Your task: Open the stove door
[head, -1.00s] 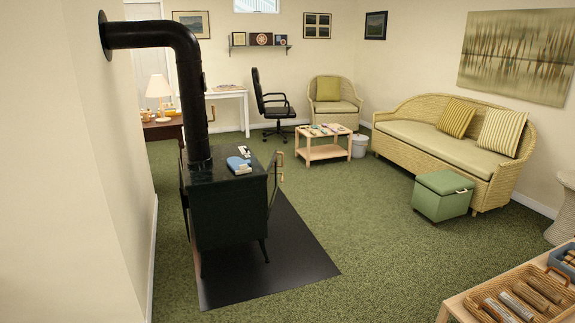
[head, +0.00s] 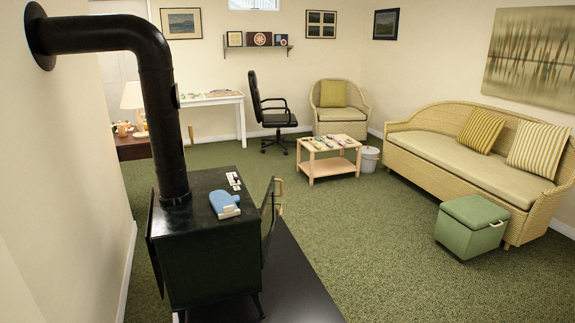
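The black stove (head: 210,268) stands at the left on legs, with a thick black pipe rising from its top and bending left into the wall. Its door (head: 268,218) is a thin dark panel on the stove's right side, seen nearly edge-on. It seems to stand out at an angle from the body, but how far open it is I cannot tell. A pale handle (head: 280,191) shows at its far edge. The front face of the door and the firebox are hidden from here. Neither of my grippers is in view.
A blue mitt (head: 224,204) and small items lie on the stove top. A black floor mat (head: 295,285) lies under and right of the stove. Green carpet is clear between it and the green ottoman (head: 472,226), sofa and low table (head: 328,162).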

